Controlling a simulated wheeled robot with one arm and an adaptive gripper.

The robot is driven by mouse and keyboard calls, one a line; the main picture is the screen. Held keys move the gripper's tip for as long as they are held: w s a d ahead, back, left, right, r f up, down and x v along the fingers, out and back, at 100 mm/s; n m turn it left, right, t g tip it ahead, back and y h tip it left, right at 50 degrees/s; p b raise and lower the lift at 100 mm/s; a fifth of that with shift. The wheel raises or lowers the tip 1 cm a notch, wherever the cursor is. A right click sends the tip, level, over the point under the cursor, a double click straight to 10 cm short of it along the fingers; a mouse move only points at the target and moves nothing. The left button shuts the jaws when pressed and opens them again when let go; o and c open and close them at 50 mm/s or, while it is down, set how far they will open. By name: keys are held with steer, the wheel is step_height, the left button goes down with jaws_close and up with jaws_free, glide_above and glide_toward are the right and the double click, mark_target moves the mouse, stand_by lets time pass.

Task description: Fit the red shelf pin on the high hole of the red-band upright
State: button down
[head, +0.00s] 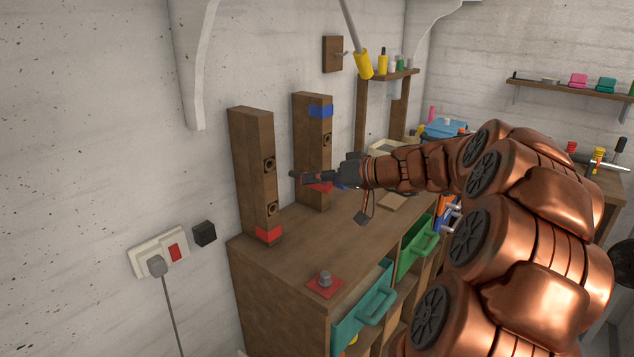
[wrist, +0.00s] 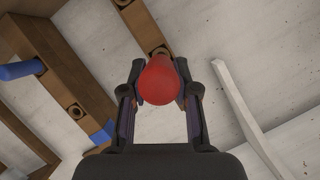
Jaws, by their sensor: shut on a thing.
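The red-band upright (head: 252,150) stands at the left on the bench, with a red band (head: 268,233) near its foot. Its high hole (head: 269,164) and low hole (head: 271,208) look empty. My gripper (head: 303,177) is just right of this upright, near the high hole's level. In the wrist view my gripper (wrist: 160,66) is shut on the red shelf pin (wrist: 160,84), seen end-on.
A second upright (head: 314,135) with a blue band (head: 320,111) stands behind my gripper; a blue pin (wrist: 22,70) projects from it in the wrist view. A red pad with a grey knob (head: 325,279) lies on the bench front. Open drawers (head: 372,305) stick out below.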

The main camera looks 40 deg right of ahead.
steer(key=shift+f+b, duration=0.15)
steer(key=shift+b, duration=0.45)
steer(key=shift+w+a+r+b, duration=0.1)
steer(key=shift+w+a+b, duration=0.1)
steer(key=shift+w, duration=0.7)
steer(key=shift+w+a+r+b, duration=0.1)
steer(key=shift+w+a+b, duration=0.1)
steer(key=shift+w, duration=0.65)
steer(key=shift+w+a+b, duration=0.15)
steer(key=shift+w+a, duration=0.05)
steer(key=shift+w, duration=0.7)
steer(key=shift+w+a+b, duration=0.2)
steer(key=shift+w+b, duration=0.05)
steer(key=shift+w, duration=0.7)
steer(key=shift+w+a+b, duration=0.25)
steer(key=shift+w+b, duration=0.05)
steer(key=shift+w, duration=0.7)
steer(key=shift+w+a+b, duration=0.2)
steer(key=shift+w+b, duration=0.05)
steer(key=shift+w, duration=0.7)
steer(key=c, duration=0.8)
jaws_free()
steer(key=v, duration=1.2)
